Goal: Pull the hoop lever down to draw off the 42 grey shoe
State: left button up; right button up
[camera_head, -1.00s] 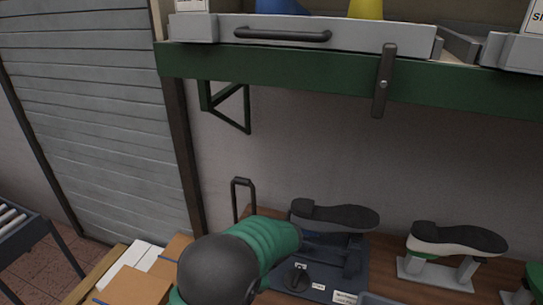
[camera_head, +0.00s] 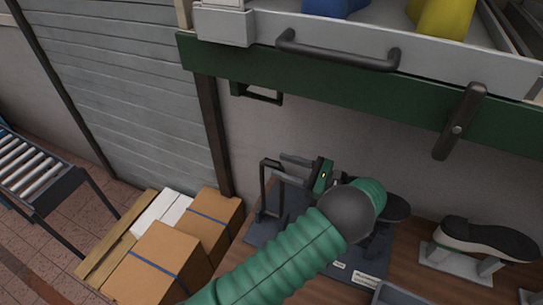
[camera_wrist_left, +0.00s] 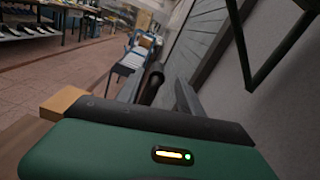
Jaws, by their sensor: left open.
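The dark hoop lever (camera_head: 263,190) stands upright at the left end of a dark base plate (camera_head: 262,232) on the wooden bench. My left gripper (camera_head: 281,167) is open, its two grey fingers pointing left with their tips at the upper part of the hoop. I cannot tell whether they touch it. A shoe with a dark sole (camera_head: 397,208) sits sole-up on the base, mostly hidden behind my left wrist and forearm. In the left wrist view a dark rounded bar (camera_wrist_left: 152,86), perhaps the hoop, shows beside a grey finger (camera_wrist_left: 186,98). My right gripper is not in view.
A second shoe (camera_head: 490,240), dark-soled with a pale side, rests on a grey stand at the right. A green shelf beam (camera_head: 330,92) and a drawer handle (camera_head: 340,53) overhang the bench. Cardboard boxes (camera_head: 160,265) and a roller conveyor (camera_head: 25,165) stand at left.

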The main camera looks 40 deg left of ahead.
aim_at(269, 160)
pick_arm(q)
jog(key=p+x, duration=0.1)
jog(key=x, duration=0.4)
jog(key=shift+s+a, duration=0.15)
jog(key=shift+a, duration=0.1)
jog(key=shift+s+r, duration=0.1)
jog(key=shift+s, duration=0.15)
jog(key=shift+d+r, duration=0.1)
jog(key=shift+d, duration=0.25)
jog(key=shift+w+d, duration=0.15)
jog(key=shift+d, duration=0.3)
jog(key=shift+c, duration=0.3)
jog(key=shift+w+d, duration=0.1)
jog(key=shift+c, duration=1.1)
jog(key=shift+a, duration=0.2)
jog(key=shift+c, duration=1.3)
jog(key=shift+a, duration=0.35)
grip_shut()
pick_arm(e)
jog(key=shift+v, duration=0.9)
